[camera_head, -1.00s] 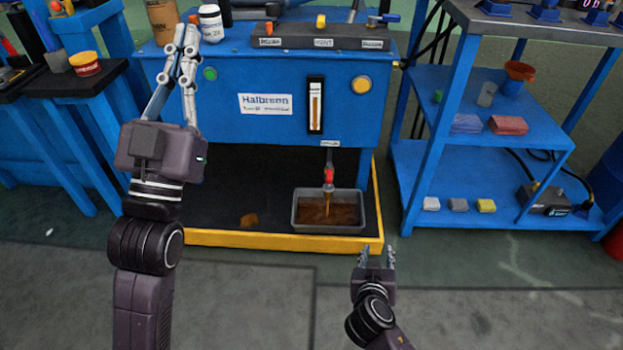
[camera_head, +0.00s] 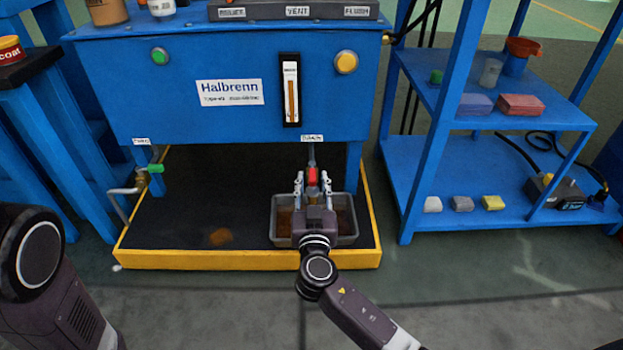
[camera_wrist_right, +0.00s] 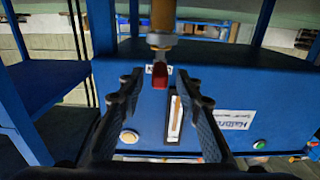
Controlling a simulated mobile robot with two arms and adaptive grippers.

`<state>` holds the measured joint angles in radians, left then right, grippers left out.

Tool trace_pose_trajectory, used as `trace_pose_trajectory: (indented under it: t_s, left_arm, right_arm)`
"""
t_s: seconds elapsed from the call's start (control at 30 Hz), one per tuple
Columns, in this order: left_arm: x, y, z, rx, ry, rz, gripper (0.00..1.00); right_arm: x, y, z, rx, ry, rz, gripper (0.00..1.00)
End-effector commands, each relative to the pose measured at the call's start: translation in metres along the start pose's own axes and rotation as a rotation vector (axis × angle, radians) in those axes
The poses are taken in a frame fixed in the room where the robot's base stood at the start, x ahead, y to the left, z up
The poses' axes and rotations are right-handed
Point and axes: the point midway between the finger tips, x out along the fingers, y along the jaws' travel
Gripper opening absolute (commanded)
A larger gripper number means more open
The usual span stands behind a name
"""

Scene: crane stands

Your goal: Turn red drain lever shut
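The red drain lever (camera_head: 312,175) hangs on the drain pipe under the blue Halbrenn tank (camera_head: 190,105). In the right wrist view the red lever (camera_wrist_right: 160,77) points along the pipe's line, beside a metal fitting (camera_wrist_right: 160,41). My right gripper (camera_head: 312,182) has one finger on each side of the lever. In the right wrist view the right gripper (camera_wrist_right: 159,82) is open, with gaps between both fingers and the lever. My left arm shows at the lower left, but its gripper is out of view.
A grey tray (camera_head: 283,240) with brown liquid stands below the drain, partly hidden by my right gripper. It rests on a black platform with a yellow edge (camera_head: 240,259). A green-handled valve (camera_head: 155,169) is at left. A blue shelf (camera_head: 440,165) stands at right.

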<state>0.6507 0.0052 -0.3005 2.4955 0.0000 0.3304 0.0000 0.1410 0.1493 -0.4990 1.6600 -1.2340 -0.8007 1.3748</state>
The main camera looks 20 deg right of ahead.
Motion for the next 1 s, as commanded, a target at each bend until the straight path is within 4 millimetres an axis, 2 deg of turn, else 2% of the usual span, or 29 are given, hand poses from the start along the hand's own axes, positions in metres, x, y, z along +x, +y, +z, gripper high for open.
trace_pose_trajectory:
  t_s: [0.1,0.2,0.5,0.57,0.8,1.0]
  left_arm:
    - [0.001,0.002,-0.006,0.002,0.015,0.006,0.00]
    - [0.003,0.003,-0.009,0.003,0.021,0.008,0.00]
    - [0.005,0.003,-0.010,0.004,0.027,0.011,0.00]
    - [0.005,0.003,-0.010,0.004,0.027,0.011,0.00]
    - [0.005,0.003,-0.010,0.004,0.026,0.011,0.00]
    - [0.005,0.003,-0.010,0.003,0.026,0.011,0.00]
  right_arm:
    - [0.015,0.000,0.002,-0.002,0.001,0.001,0.32]
    - [0.022,0.000,0.001,-0.001,0.001,0.001,0.32]
    - [0.026,0.001,0.000,0.000,-0.001,0.001,0.32]
    - [0.026,0.001,0.001,0.000,-0.001,0.001,0.28]
    - [0.025,0.001,0.001,0.000,-0.001,0.001,0.01]
    - [0.025,0.001,0.001,0.000,-0.001,0.001,0.00]
